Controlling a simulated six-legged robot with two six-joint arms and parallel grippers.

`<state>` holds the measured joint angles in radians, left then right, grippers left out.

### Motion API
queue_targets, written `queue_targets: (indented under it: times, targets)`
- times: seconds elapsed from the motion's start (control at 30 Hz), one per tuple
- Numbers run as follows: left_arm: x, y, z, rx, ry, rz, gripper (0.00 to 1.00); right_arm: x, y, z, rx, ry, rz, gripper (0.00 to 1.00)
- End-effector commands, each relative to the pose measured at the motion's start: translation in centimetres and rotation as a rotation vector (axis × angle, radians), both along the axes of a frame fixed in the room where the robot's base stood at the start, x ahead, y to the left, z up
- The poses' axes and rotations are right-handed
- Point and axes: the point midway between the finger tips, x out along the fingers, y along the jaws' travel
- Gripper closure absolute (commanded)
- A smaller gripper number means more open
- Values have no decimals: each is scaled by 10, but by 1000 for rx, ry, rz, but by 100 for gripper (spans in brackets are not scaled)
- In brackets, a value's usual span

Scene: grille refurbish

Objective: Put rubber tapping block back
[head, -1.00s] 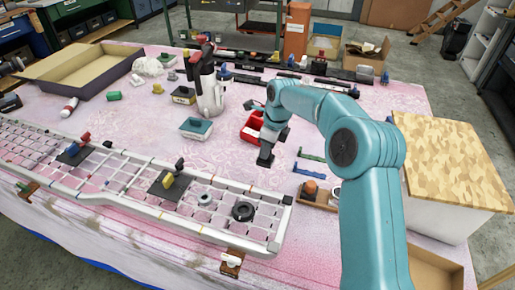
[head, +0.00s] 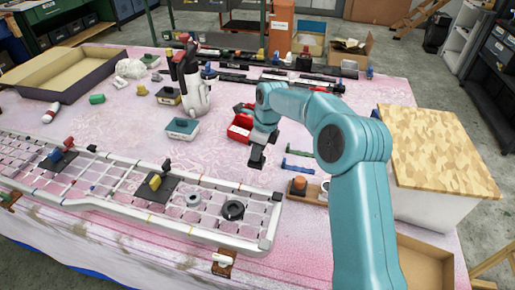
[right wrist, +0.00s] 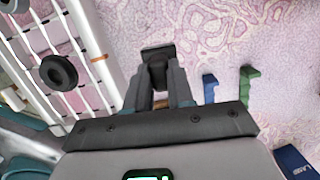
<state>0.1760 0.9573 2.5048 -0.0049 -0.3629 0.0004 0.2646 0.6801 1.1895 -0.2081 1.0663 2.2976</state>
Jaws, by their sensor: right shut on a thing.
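My right gripper (head: 262,137) points down over the pink patterned table and is shut on a small black block, the rubber tapping block (head: 257,157). In the right wrist view the block (right wrist: 157,53) sits between the fingertips (right wrist: 158,80) and sticks out beyond them. I cannot tell whether its lower end touches the table. The white grille (head: 130,195) lies to the left and in front of the block, apart from it. My left gripper is not in view.
A red bin (head: 240,127) stands just behind the gripper. Blue (head: 297,166) and green (head: 300,153) brackets lie to its right. A wooden tray (head: 300,196) with an orange cylinder is nearer. Bare table lies left of the block.

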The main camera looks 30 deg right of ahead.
Motion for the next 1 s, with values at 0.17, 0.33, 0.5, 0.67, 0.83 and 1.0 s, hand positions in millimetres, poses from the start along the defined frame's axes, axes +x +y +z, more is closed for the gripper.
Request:
queue_targets:
  times: [0.17,0.33,0.5,0.67,0.83,1.0]
  targets:
    - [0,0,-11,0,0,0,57,0,0,-17,0,1,0,100]
    - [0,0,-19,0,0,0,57,0,0,-30,0,1,0,100]
    - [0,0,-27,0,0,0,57,0,0,-43,0,1,0,100]
    - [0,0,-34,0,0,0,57,0,0,-56,0,1,0,100]
    - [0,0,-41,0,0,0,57,0,0,-66,0,0,0,100]
    - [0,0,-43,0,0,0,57,0,0,-70,0,0,0,100]
